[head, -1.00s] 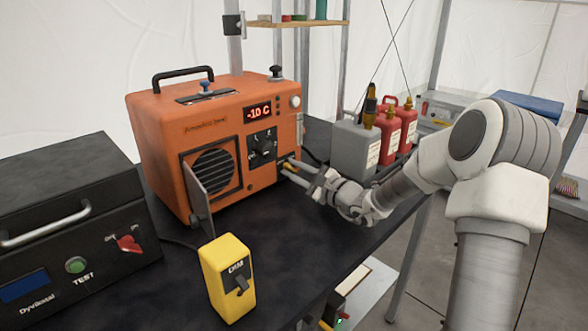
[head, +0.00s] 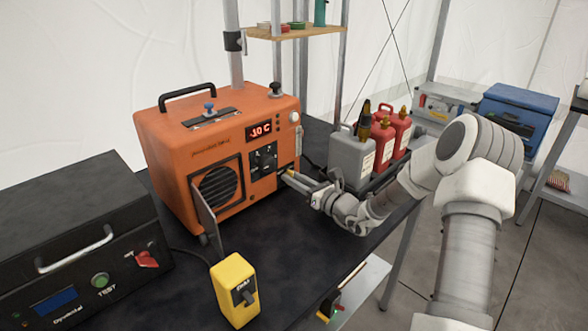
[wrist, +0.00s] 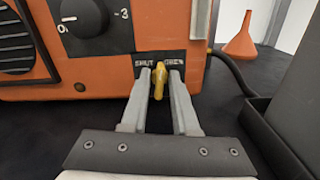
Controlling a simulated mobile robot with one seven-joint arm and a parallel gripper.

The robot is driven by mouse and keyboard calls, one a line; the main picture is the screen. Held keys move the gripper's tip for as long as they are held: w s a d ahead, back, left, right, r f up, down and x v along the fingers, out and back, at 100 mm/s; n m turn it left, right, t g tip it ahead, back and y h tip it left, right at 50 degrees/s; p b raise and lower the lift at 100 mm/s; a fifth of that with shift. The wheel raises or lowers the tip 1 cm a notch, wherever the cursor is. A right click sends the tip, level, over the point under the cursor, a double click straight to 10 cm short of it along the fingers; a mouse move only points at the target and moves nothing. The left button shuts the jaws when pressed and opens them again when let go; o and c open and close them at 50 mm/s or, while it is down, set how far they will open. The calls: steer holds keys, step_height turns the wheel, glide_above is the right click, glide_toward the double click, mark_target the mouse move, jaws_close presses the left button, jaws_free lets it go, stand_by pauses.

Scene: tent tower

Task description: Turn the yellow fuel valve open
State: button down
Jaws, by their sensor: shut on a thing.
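The yellow fuel valve (wrist: 159,82) is a small lever on the lower front of the orange heater (head: 222,140). In the wrist view it sits under a black label (wrist: 160,59) that reads SHUT at left and OPEN, partly hidden, at right. The lever points mostly down and toward the camera. My gripper (wrist: 159,75) is shut on the valve lever, one finger on each side. In the head view my gripper (head: 290,178) reaches the heater's lower right front, and its fingers hide most of the valve.
A yellow switch box (head: 236,290) stands at the table's front. A black tester (head: 82,240) is at left. A grey can (head: 350,158) and red cans (head: 399,130) stand right of the heater. An orange funnel (wrist: 240,38) is behind right. The heater's small front door (head: 206,213) hangs open.

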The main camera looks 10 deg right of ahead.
steer(key=m+p, duration=0.3)
steer(key=shift+d+r+m+p, duration=0.1)
steer(key=shift+r+m+p, duration=0.05)
steer(key=shift+m+p, duration=0.25)
steer(key=shift+f+m+p, duration=0.25)
steer(key=shift+m+p, duration=1.25)
steer(key=shift+m, duration=0.3)
steer(key=shift+f, duration=0.1)
steer(key=c, duration=0.9)
jaws_free()
steer(key=shift+d, duration=0.1)
steer(key=p+v, duration=0.1)
steer(key=v, duration=1.6)
steer(key=shift+s+d, duration=0.1)
steer(key=shift+s, duration=0.05)
